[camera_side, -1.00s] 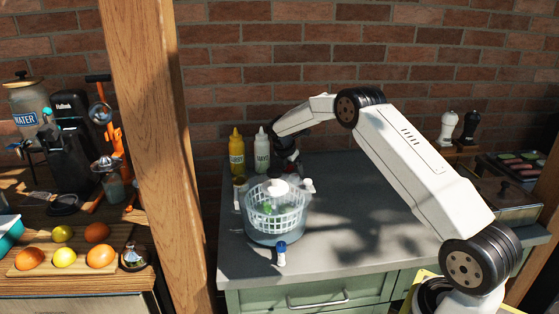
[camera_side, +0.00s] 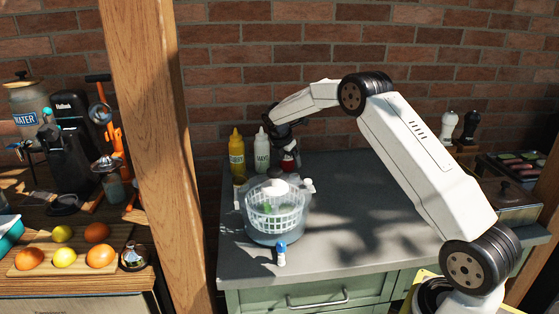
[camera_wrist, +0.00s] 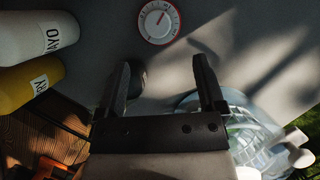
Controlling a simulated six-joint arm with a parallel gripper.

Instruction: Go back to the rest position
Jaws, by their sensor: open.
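My gripper (camera_side: 284,142) hangs at the back of the grey counter, just right of the white mayo bottle (camera_side: 262,150), in the side view. In the wrist view its two black fingers (camera_wrist: 163,85) are apart, with nothing held between them. A white dial with a red rim (camera_wrist: 159,22) lies beyond the fingertips. A dark rounded thing (camera_wrist: 137,79) shows beside the left finger; I cannot tell what it is. In the side view a small red and white thing (camera_side: 289,163) shows under the gripper, partly hidden.
A clear salad spinner with a white basket (camera_side: 274,222) stands in front of my gripper. A yellow bottle (camera_side: 237,153) is at the left. A small blue-topped container (camera_side: 281,254) is near the front edge. A wooden post (camera_side: 150,150) stands left.

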